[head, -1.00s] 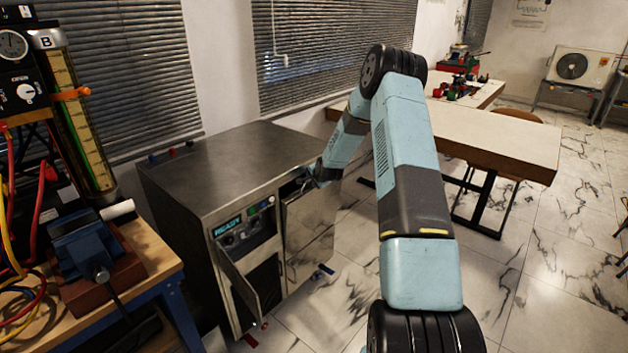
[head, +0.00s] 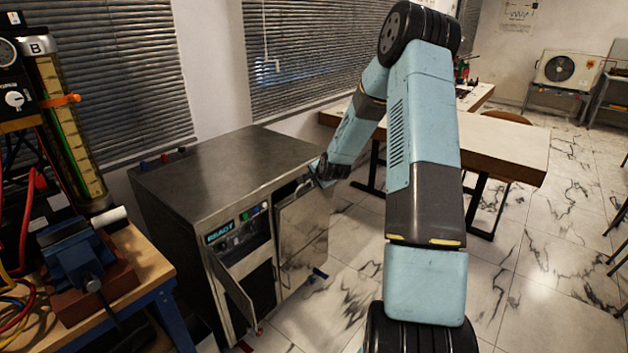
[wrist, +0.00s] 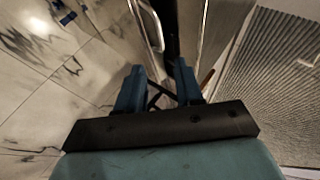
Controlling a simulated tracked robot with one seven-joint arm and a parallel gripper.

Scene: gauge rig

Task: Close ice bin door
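The steel ice machine (head: 215,165) stands at centre left in the head view, with a lit READY panel (head: 224,232). Its right-hand front door (head: 303,238) looks slightly ajar. In the wrist view a door panel with a bar handle (wrist: 152,26) borders a dark gap beside the cabinet side (wrist: 200,35). A smaller left front flap (head: 232,292) stands open before a dark compartment. I cannot tell which is named the ice bin door. My gripper (wrist: 159,68) is open and empty, its fingers apart near the gap. In the head view it is near the right door's upper edge (head: 316,172); contact is unclear.
A workbench with a blue vise (head: 78,258) and hoses stands close on the left. A long table (head: 500,145) stands behind my arm. Blinds cover the windows behind the machine.

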